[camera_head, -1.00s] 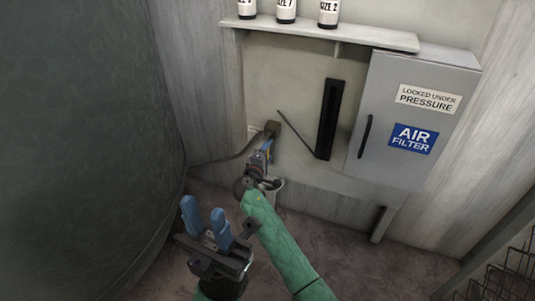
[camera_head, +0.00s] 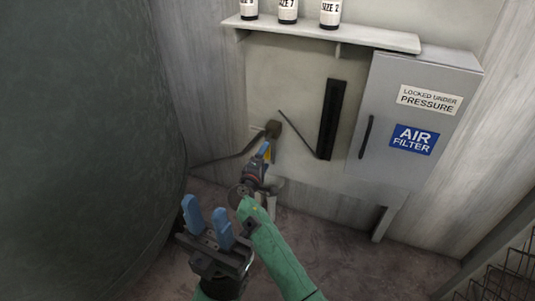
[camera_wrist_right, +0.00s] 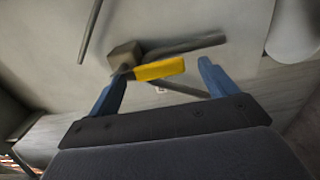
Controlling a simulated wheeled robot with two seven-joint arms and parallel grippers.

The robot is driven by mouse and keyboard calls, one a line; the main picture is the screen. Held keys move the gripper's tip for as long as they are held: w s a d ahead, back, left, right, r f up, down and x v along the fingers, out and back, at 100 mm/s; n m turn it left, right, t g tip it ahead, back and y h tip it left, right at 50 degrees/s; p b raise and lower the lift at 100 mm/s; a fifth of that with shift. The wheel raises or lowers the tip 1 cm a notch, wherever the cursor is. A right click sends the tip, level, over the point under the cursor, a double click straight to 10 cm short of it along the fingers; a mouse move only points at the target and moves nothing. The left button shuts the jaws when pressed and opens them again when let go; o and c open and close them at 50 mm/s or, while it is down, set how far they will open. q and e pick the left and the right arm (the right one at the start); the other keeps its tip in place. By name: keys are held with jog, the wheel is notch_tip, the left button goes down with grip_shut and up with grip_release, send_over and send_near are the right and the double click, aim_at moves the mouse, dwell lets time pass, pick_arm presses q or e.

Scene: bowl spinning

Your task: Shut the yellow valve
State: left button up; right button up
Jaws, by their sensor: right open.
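The yellow valve handle (camera_wrist_right: 158,69) lies across the gap between my right gripper's fingers in the right wrist view, its left end close to or overlapping the left finger. It joins a brownish valve body (camera_wrist_right: 124,55) on a grey pipe. In the head view the handle (camera_head: 268,155) is a small yellow patch below the valve body (camera_head: 273,129), partly hidden by my right gripper (camera_head: 264,148). My right gripper is open around or just in front of the handle; contact cannot be told. My left gripper (camera_head: 207,216) is open and empty, away from the valve.
A grey air filter cabinet (camera_head: 410,125) stands right of the valve. A shelf (camera_head: 325,33) with several bottles is above. A dark vertical slot (camera_head: 331,119) is beside the valve. A large dark tank (camera_head: 80,130) fills the left. The floor (camera_head: 340,250) below is clear.

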jog(key=shift+v, duration=2.05)
